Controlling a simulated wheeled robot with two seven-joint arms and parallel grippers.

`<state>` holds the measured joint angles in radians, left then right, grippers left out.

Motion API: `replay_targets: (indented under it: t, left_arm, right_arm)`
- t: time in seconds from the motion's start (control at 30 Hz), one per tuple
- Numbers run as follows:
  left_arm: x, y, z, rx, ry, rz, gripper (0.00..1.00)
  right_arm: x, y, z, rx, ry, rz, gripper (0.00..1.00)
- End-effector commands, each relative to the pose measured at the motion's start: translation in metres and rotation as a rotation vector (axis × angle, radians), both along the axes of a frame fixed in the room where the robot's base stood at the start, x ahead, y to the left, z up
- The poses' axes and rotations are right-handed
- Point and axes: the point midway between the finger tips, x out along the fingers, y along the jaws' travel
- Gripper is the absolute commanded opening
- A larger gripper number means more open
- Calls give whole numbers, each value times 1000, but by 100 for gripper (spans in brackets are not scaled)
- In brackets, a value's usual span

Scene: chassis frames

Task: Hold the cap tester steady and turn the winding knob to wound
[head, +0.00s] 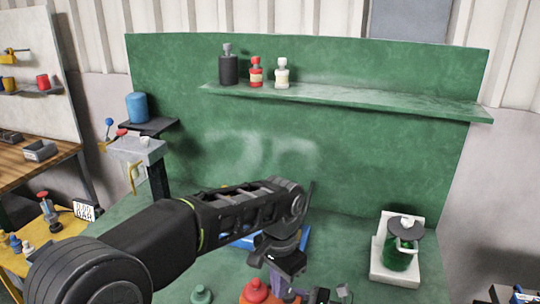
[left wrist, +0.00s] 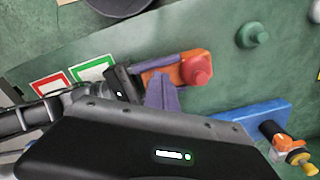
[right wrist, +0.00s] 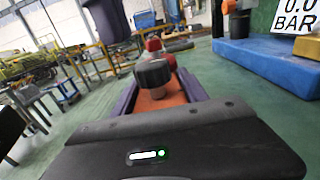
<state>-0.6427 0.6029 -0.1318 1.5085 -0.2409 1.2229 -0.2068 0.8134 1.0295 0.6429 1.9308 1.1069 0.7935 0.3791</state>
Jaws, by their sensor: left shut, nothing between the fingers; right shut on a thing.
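An orange block with a red knob, seemingly the cap tester (left wrist: 188,72), lies on the green bench; in the head view its red knob (head: 256,290) shows at the bottom edge. My right gripper (right wrist: 160,100) is shut on the orange block, a purple finger along each side. A dark grey knob (right wrist: 153,73), perhaps the winding knob, stands up from the block between those fingers, with the red knob behind it. My left gripper (left wrist: 160,88) is shut and empty, its purple fingers beside the block. I cannot tell whether they touch it. No winding mark is readable.
A blue block with an orange and yellow fitting (left wrist: 252,118) lies close by. A green knob-like piece (left wrist: 252,35) and red- and green-framed cards (left wrist: 93,68) are on the bench. A green jar on a white tray (head: 405,277) stands right. A shelf (head: 350,100) with bottles is behind.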

Motion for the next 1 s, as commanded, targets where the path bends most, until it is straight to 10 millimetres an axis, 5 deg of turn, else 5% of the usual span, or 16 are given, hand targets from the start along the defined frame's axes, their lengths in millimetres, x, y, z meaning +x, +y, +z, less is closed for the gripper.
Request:
replay_targets:
  t: [0.23, 0.6, 0.63, 1.0]
  left_arm:
    - [0, 0, 26, -1, -1, 0, 0]
    - [0, 0, 27, 1, 1, 0, 0]
    - [0, 0, 27, 1, 1, 0, 0]
    - [0, 0, 27, 1, 1, 0, 0]
  right_arm:
    - [0, 0, 0, 0, 0, -1, 0]
    - [0, 0, 0, 0, 0, -1, 0]
    - [0, 0, 0, 0, 0, -1, 52]
    - [0, 0, 0, 0, 0, -1, 76]
